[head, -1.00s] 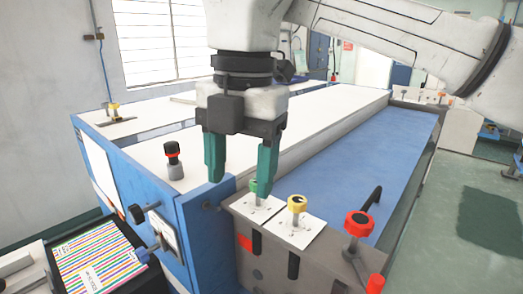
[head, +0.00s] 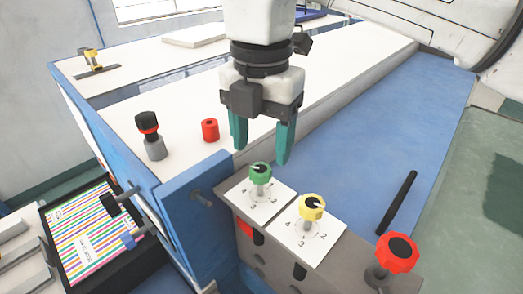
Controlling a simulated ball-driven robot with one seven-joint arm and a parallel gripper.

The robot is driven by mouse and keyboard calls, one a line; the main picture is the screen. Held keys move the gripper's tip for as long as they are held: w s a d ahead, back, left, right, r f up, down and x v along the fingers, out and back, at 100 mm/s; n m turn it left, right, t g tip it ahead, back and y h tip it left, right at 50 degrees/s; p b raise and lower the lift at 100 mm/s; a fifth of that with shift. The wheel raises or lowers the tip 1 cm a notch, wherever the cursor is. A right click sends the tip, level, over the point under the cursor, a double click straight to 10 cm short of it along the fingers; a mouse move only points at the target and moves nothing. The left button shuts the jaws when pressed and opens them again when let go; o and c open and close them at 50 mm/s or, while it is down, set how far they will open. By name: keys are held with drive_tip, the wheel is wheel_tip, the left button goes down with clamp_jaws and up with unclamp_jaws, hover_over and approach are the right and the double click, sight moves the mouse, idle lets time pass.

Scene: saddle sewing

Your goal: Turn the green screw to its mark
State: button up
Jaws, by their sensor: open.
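The green screw (head: 260,173) stands upright on a white card with printed numbers (head: 245,197), on the grey block at the front of the bench. Its knob has a dark top with a light pointer line. The card's marks are too small to read surely. My gripper (head: 262,156) points down with two teal fingers apart. In the picture its fingertips lie just above and to either side of the green knob. I see no contact, and nothing is between the fingers.
A yellow screw (head: 312,207) on a similar numbered card stands close to the right. A red knob (head: 398,252) and a black bar (head: 397,203) are farther right. A red cylinder (head: 210,130) and a black-topped post (head: 150,135) stand at left. The blue surface (head: 400,130) is mostly clear.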

sight(261, 168)
drive_tip(key=shift+s+f+p, duration=0.1)
drive_tip(key=shift+f+p, duration=0.3)
drive_tip(key=shift+f, duration=1.6)
drive_tip(key=c, duration=1)
drive_tip(key=shift+c, duration=0.2)
